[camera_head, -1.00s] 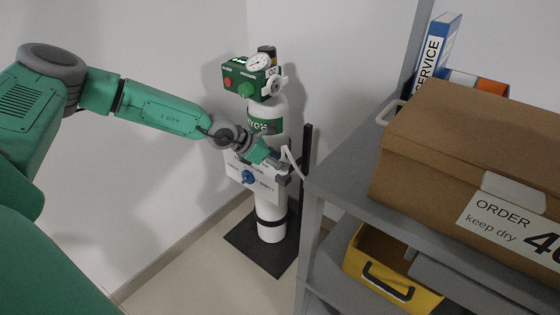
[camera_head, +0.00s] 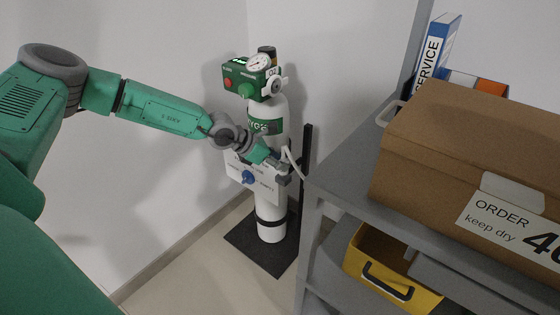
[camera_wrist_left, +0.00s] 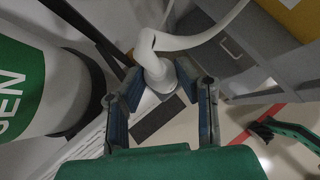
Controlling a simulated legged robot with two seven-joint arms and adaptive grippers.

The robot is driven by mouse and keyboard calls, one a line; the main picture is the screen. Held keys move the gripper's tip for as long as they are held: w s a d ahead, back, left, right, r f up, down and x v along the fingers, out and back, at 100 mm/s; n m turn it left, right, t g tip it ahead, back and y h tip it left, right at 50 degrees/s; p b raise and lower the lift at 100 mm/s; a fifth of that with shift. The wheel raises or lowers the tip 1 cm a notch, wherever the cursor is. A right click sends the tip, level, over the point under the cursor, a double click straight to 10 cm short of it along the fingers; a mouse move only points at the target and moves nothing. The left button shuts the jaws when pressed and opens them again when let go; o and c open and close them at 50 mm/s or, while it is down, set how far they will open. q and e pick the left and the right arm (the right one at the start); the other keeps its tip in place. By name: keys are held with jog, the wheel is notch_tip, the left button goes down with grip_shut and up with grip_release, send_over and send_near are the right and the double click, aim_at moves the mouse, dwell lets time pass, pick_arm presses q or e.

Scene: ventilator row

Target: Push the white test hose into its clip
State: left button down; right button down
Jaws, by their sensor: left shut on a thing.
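The white test hose (camera_head: 292,160) runs as a pale curve beside the upright cylinder's right side. My left gripper (camera_head: 284,173) is at the white panel (camera_head: 253,185) in front of the cylinder. In the left wrist view, the gripper (camera_wrist_left: 163,95) is shut on the hose's thick white elbow end (camera_wrist_left: 156,70), between its two fingers. The hose leads from there up and to the right. I cannot make out the clip; the gripper covers that part of the panel.
The white and green cylinder (camera_head: 270,215) stands on a dark base plate (camera_head: 248,243) by a dark post (camera_head: 306,140). A grey shelf (camera_head: 345,165) with a cardboard box (camera_head: 440,140) and yellow bin (camera_head: 375,275) stands close on the right. Bare floor lies in front.

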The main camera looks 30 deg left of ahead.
pick_arm(q)
jog(key=shift+a+f+b, duration=0.1)
jog(key=shift+a+b, duration=0.1)
jog(key=shift+b, duration=0.2)
dwell(0.8)
jog(key=shift+w, duration=0.15)
dwell(0.3)
jog(key=shift+d+r+p, duration=0.25)
jog(key=shift+r+p, duration=0.05)
jog(key=shift+p, duration=0.1)
jog(key=shift+a+f+b, duration=0.1)
jog(key=shift+f+b, duration=0.25)
jog(key=shift+f, duration=0.05)
dwell(0.8)
